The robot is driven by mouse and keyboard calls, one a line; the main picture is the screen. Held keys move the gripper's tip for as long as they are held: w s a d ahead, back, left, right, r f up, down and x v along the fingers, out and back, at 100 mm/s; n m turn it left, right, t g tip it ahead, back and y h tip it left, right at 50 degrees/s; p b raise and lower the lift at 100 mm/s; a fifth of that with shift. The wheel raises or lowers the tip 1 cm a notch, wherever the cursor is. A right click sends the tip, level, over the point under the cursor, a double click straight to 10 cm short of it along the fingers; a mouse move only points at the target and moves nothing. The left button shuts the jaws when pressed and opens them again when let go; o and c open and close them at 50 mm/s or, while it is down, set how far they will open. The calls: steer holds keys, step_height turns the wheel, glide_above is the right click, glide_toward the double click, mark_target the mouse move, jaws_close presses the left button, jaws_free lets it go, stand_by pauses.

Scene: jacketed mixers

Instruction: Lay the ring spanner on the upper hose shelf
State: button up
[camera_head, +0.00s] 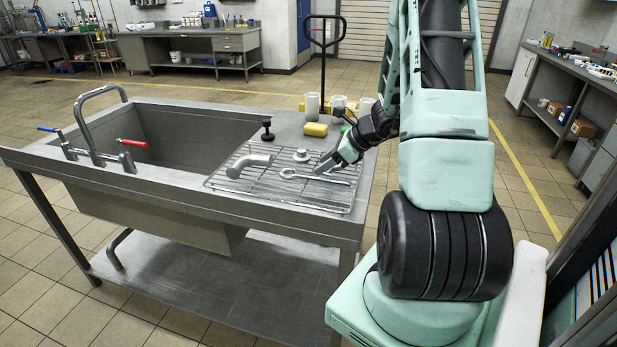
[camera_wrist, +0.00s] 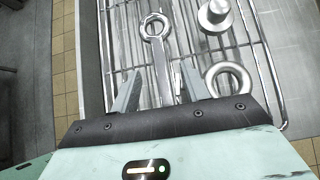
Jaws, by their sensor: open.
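The ring spanner (camera_head: 314,177) is a grey metal tool lying on a wire rack (camera_head: 225,180) beside the sink, its ring end to the left. In the wrist view the spanner (camera_wrist: 161,62) has its ring at the top and its shank running down between my fingers. My gripper (camera_head: 328,166) is open and low over the rack at the spanner; in the wrist view my gripper (camera_wrist: 158,90) has one finger on each side of the shank. The shank's lower end is hidden behind the gripper body. I cannot make out the upper hose shelf in either view.
A bent pipe (camera_head: 250,161) and a round metal knob (camera_head: 302,155) lie on the rack. A loose metal ring (camera_wrist: 228,79) lies right of my fingers. The sink basin (camera_head: 185,125) is at left.

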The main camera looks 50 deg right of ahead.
mark_target(309, 175)
steer(key=shift+p+x, duration=0.35)
steer(key=shift+x, duration=2.05)
steer(key=shift+s+f, duration=0.1)
steer(key=shift+s, duration=0.1)
jaws_close()
